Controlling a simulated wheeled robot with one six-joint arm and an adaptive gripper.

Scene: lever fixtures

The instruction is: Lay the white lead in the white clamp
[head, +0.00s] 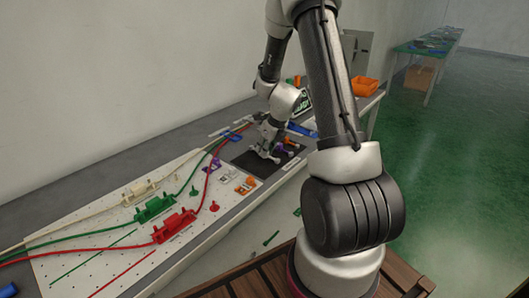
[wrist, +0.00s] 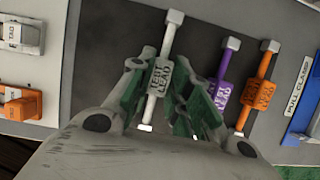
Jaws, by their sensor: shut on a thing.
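The white lead (wrist: 170,40) is a pale rod with square end caps and a grey block marked "TEST LEAD". It lies between the green-padded fingers of my gripper (wrist: 160,78), which is shut on its block. In the head view my gripper (head: 266,150) is over the dark mat, and the lead is too small to make out. The white clamp (wrist: 22,35) is at the upper left of the wrist view, apart from my gripper and partly cut off by the frame edge. In the head view the white clamp (head: 228,177) sits left of the mat.
A purple lead (wrist: 228,58) and an orange lead (wrist: 265,65) lie just right of my gripper on the dark mat (wrist: 110,25). An orange clamp (wrist: 20,104) is below the white one. A blue fixture (wrist: 300,118) stands at the right. White, green and red cabled fixtures fill the pegboard's left.

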